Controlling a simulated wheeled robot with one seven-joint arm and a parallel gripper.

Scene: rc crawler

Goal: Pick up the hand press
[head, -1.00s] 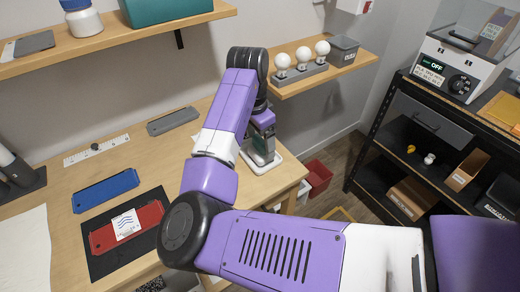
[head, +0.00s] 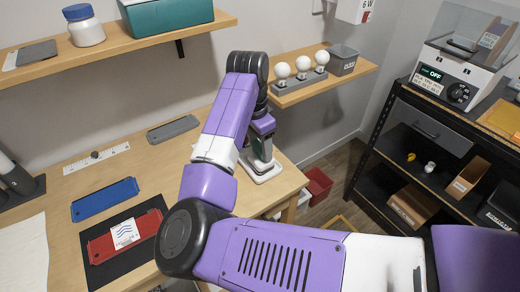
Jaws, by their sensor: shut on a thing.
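The hand press (head: 260,147) is at the right end of the wooden table in the head view, behind my forearm. Its dark green and metal body stands upright above a pale base plate (head: 263,172). My gripper (head: 260,132) points down from my wrist onto the top of the press and is shut on it. The fingertips and the exact grip are mostly hidden by my arm. The base plate looks to be at or very near the tabletop; I cannot tell whether there is a gap.
The wooden table (head: 190,150) holds a blue plate (head: 105,199), a red plate (head: 103,247) on a black mat, and a grey bar (head: 173,129). A wall shelf with white bulbs (head: 303,68) is behind the press. A red bin (head: 318,186) stands beyond the table's right edge.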

